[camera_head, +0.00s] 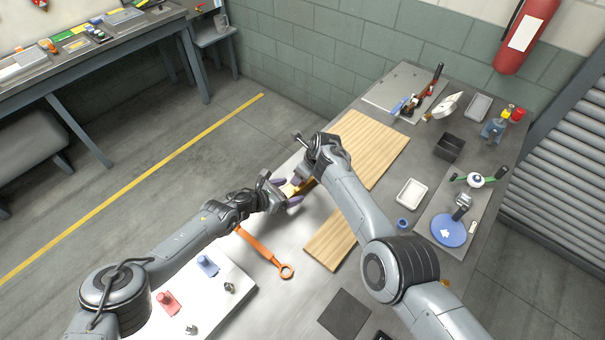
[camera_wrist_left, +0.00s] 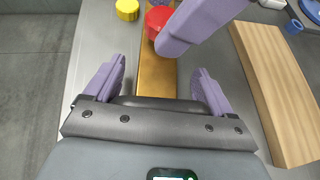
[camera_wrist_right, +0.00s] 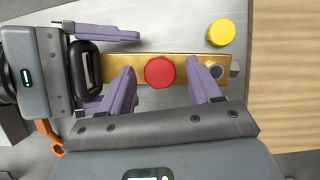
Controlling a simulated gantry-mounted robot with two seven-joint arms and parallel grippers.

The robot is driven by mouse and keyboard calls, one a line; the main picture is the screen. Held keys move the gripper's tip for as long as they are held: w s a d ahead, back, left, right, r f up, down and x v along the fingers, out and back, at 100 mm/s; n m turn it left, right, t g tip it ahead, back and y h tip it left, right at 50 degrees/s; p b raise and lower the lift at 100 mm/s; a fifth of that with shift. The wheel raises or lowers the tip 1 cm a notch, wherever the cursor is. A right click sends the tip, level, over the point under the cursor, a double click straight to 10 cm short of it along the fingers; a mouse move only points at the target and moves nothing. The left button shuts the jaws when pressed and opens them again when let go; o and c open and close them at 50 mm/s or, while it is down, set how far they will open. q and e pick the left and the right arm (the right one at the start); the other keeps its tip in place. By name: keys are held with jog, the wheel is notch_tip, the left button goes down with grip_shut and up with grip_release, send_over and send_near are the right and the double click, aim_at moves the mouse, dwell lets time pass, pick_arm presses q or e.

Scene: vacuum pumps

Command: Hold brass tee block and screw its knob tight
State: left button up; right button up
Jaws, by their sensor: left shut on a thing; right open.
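The brass tee block is a gold bar with a red knob (camera_wrist_right: 160,72) on top and a small fitting at its right end. It shows in the right wrist view (camera_wrist_right: 142,64) and the left wrist view (camera_wrist_left: 156,76). In the head view both hands mostly hide the block.
A loose yellow knob (camera_wrist_right: 221,32) lies beside the block. A wooden board (camera_head: 378,150) lies just right of it. An orange wrench (camera_head: 262,250) and a white tray (camera_head: 227,300) with small parts are nearer. Other tools and trays stand at the right.

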jog(key=shift+f, duration=0.1)
jog(key=shift+c, duration=0.2)
jog(key=c, duration=1)
jog(key=shift+a, duration=0.1)
jog(key=m, duration=0.2)
jog(key=m+t+h, duration=0.1)
jog(key=m, duration=0.1)
jog(key=shift+a+m, duration=0.2)
jog(key=shift+m, duration=0.1)
jog(key=shift+s+m+t+h, duration=0.15)
jog(key=shift+m+h, duration=0.35)
jog(key=shift+m, duration=0.6)
jog(key=shift+w+m+t+h, duration=0.15)
jog(key=shift+m+h, duration=0.35)
jog(key=shift+m, duration=0.6)
jog(key=shift+s, duration=0.1)
jog(key=o, duration=1)
